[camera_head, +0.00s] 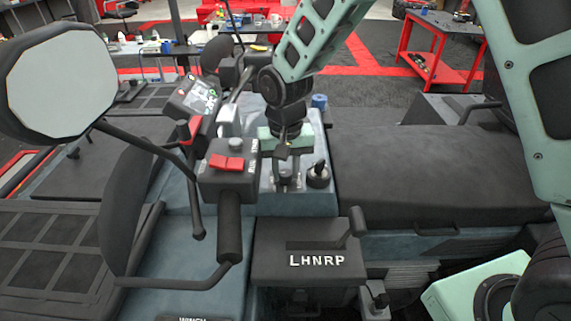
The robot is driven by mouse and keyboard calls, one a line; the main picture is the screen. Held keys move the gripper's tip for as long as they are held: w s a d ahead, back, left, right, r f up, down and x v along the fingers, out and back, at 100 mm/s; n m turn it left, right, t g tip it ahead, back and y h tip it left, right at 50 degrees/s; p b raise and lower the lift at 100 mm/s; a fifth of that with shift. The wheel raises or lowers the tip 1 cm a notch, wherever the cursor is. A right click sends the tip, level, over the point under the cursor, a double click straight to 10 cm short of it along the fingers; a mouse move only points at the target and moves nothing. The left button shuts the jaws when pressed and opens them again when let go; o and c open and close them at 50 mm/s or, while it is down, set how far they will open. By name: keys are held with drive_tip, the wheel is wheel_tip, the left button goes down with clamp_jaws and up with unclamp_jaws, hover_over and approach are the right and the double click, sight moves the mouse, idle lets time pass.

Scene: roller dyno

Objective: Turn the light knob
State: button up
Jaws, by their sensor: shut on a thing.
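My gripper (284,157) points down over the blue-grey panel in the middle of the vehicle. Its dark fingers are shut on a small grey knob (286,173), which the fingers partly hide. This appears to be the light knob, but I cannot read a label on it. The turn angle of the knob is too small to make out. A black round knob (318,174) stands upright on the same panel, just right of my gripper and apart from it.
A black seat (430,175) lies right.

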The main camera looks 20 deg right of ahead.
sight(286, 173)
drive_tip(key=n, duration=0.4)
drive_tip(key=n+p, duration=0.1)
drive_tip(key=n, duration=0.3)
drive_tip(key=shift+w+r+n, duration=0.1)
drive_tip(key=shift+n, duration=0.2)
idle(0.6)
drive_tip(key=o, duration=1)
wheel_tip(286, 173, up, 18)
drive_tip(key=b, duration=0.2)
drive_tip(key=shift+f+b, duration=0.25)
drive_tip(key=shift+b, duration=0.1)
